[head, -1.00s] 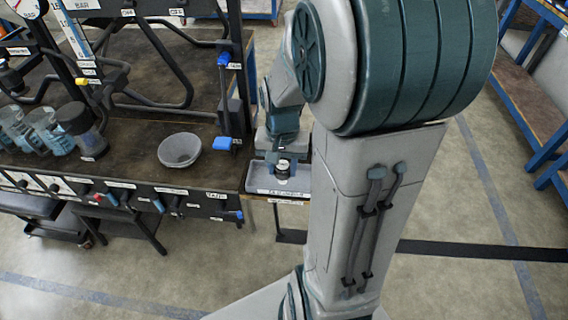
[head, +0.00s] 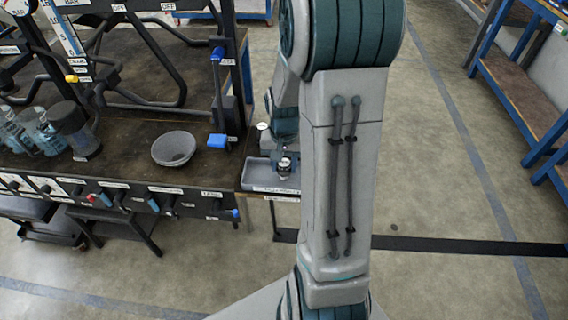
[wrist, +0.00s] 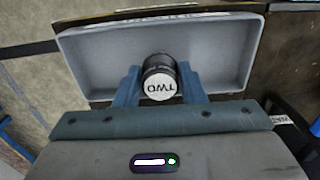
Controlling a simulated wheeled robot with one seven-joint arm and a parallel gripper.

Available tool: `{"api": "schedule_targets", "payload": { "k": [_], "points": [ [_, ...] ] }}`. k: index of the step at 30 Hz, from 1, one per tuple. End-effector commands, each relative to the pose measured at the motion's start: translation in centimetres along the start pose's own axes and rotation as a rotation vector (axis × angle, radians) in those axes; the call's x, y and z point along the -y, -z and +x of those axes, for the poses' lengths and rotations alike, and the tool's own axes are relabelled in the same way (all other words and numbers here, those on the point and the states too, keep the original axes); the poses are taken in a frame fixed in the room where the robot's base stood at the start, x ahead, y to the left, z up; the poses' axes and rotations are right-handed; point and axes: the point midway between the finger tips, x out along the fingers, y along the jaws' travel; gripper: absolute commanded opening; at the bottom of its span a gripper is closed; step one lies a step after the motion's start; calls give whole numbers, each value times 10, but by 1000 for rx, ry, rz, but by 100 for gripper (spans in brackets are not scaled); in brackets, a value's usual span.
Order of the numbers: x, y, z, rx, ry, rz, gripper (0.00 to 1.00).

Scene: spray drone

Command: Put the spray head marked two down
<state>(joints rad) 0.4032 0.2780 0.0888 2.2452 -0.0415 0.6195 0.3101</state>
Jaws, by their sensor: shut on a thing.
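The spray head marked two (wrist: 160,82) is a dark cylinder with a white top lettered "TWO". My gripper (wrist: 160,88) is shut on it, with a blue finger on each side. In the head view the spray head (head: 284,166) shows small over the grey tray (head: 258,178) at the right end of the bench. In the wrist view the tray (wrist: 90,65) lies behind and below the spray head and looks otherwise empty. I cannot tell whether the spray head touches the tray floor. My gripper (head: 284,158) is partly hidden by my arm in the head view.
The dark bench (head: 120,150) left of the tray holds a grey bowl (head: 173,149), clear blue-tinted jars (head: 42,135) and a blue-handled lever (head: 217,140). Labelled knobs and valves line its front edge. Open floor (head: 440,190) lies to the right, with blue-framed shelving (head: 510,70) beyond.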

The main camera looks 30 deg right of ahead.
Motion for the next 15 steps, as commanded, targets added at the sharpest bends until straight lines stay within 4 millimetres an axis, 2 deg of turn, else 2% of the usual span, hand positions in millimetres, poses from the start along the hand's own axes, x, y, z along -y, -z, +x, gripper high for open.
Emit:
{"api": "schedule_targets", "payload": {
  "k": [5,6,8,9,15],
  "points": [
    [0,0,4,0,0,0,0],
    [0,0,4,0,0,0,39],
    [0,0,3,0,0,0,56],
    [0,0,3,0,0,0,58],
    [0,0,3,0,0,0,58]
  ]
}}
